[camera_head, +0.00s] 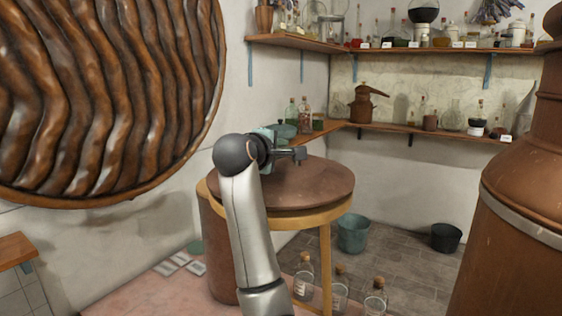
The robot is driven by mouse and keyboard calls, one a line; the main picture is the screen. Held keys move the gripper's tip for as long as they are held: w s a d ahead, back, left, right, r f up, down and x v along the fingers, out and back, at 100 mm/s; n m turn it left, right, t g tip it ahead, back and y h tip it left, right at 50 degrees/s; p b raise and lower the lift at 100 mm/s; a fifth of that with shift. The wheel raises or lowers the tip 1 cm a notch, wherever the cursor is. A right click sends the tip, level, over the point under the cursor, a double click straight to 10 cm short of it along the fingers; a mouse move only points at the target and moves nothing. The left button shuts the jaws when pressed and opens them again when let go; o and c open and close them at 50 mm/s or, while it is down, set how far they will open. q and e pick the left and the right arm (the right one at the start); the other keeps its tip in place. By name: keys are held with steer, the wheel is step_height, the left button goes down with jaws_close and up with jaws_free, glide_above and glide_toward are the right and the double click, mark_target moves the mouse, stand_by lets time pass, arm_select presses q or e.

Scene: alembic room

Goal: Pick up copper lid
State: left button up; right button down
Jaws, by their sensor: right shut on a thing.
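The copper lid (318,188) is a broad, round, reddish-brown disc. It lies on the wooden ring at the top of a copper vat (218,250) in the middle of the head view. My right gripper (292,154) is over the far part of the lid and is shut on it. The grip point is small and partly hidden by my wrist, and my forearm covers the lid's left side. I cannot tell whether any gap lies between lid and ring. My left gripper is not in view.
A large ridged wooden disc (110,90) fills the upper left. A big copper vessel (515,220) stands close on the right. Corked bottles (340,292) stand on the floor before the vat. Shelves with glassware (430,130) line the back wall. Two buckets (353,234) (446,238) stand behind.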

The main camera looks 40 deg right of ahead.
steer(key=shift+r, duration=5.1)
steer(key=c, duration=1.4)
jaws_free()
jaws_close()
